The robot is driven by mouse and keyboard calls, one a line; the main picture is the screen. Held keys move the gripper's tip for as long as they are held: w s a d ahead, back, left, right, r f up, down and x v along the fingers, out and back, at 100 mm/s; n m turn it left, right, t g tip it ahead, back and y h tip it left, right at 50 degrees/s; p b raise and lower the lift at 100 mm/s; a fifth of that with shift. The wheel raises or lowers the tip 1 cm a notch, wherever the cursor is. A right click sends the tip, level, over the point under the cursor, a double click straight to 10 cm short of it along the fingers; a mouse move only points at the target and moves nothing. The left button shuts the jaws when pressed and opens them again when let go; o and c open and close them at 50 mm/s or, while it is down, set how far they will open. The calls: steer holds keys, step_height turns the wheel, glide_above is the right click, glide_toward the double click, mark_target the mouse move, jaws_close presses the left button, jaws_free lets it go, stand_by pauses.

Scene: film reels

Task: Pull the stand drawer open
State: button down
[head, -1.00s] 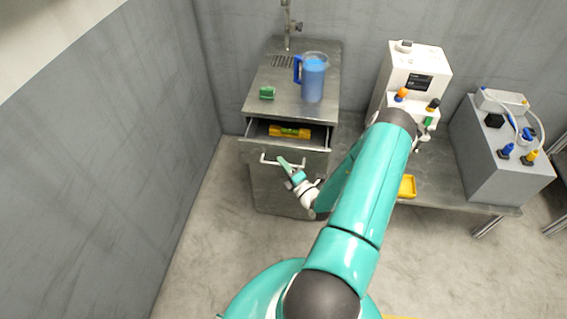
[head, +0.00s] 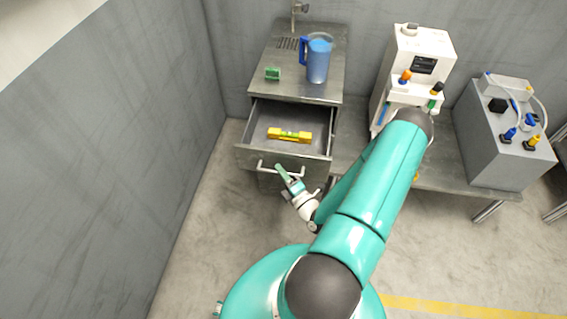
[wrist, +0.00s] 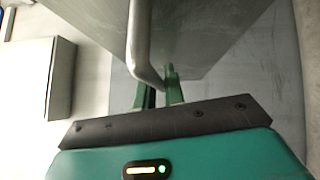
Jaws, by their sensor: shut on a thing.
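The stand drawer (head: 262,157) is pulled well out of the metal stand (head: 295,97), and its inside shows in the head view. A yellow spirit level (head: 289,135) with a green part lies on the drawer floor. The white bar handle (head: 266,165) runs across the drawer front. My gripper (head: 281,170) is at the handle and shut on it. In the wrist view the handle bar (wrist: 138,45) passes down to between the green fingers (wrist: 160,90). The exact contact at the fingertips is partly hidden.
On the stand top are a blue jug (head: 318,60), a small green block (head: 272,74) and a tap (head: 295,15). A low table (head: 350,150) on the right bears a white device (head: 415,70) and a grey box (head: 495,145). A grey wall (head: 110,150) is at left; the floor before the drawer is clear.

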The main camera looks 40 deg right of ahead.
steer(key=shift+s+a, duration=0.65)
steer(key=shift+a, duration=0.1)
steer(key=c, duration=1.5)
jaws_free()
steer(key=shift+s, duration=0.1)
steer(key=s, duration=0.4)
steer(key=s+a+f, duration=0.1)
steer(key=s, duration=0.4)
steer(key=s+f, duration=0.1)
steer(key=s, duration=0.3)
steer(key=shift+s+a, duration=0.2)
steer(key=shift+a, duration=0.1)
